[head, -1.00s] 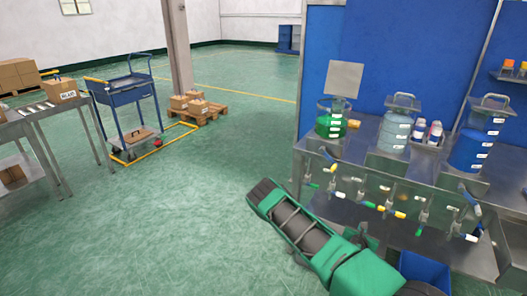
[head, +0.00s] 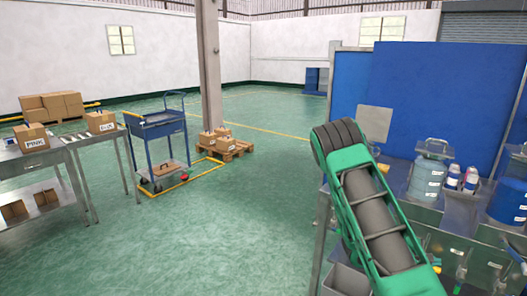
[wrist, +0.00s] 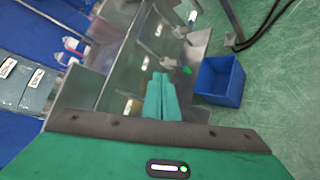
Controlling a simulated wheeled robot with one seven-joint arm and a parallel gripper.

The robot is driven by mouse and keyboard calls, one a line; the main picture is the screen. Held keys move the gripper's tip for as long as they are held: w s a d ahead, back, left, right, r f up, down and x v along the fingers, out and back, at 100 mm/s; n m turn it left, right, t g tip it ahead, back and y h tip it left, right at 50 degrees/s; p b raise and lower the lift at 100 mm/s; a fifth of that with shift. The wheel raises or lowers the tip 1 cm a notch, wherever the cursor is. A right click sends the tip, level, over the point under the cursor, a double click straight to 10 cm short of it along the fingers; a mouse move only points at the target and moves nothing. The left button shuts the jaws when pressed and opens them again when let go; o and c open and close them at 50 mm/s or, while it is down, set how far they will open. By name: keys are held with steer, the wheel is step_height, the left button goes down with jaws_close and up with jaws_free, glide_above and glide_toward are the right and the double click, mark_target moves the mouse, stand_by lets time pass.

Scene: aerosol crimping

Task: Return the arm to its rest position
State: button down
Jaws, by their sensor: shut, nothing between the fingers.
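My gripper shows in the wrist view (wrist: 162,98) as two green fingers held together, with nothing between them. Beyond the fingers are the steel bench (wrist: 128,62) and its taps, with clear space between. In the head view my green and dark grey arm is raised in front of the steel bench (head: 488,236) at the right. The gripper end itself does not show in the head view.
The bench holds a tank with blue liquid (head: 508,200), a clear tank (head: 427,176) and small bottles. A blue bin (wrist: 220,82) stands beside the bench. A blue cart (head: 160,127), a table with boxes (head: 45,158) and a pallet (head: 228,154) stand left. The middle floor is open.

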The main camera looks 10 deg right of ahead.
steer(key=s+a+r+m+y, duration=0.6)
steer(key=s+a+r, duration=0.4)
steer(key=a, duration=0.4)
steer(key=s+a+r+m+y, duration=0.7)
steer(key=s+a+r, duration=0.3)
steer(key=a, duration=0.4)
steer(key=shift+s+a+g+y, duration=0.3)
steer(key=shift+s+a+g, duration=0.1)
steer(key=shift+s, duration=0.1)
steer(key=shift+d, duration=0.1)
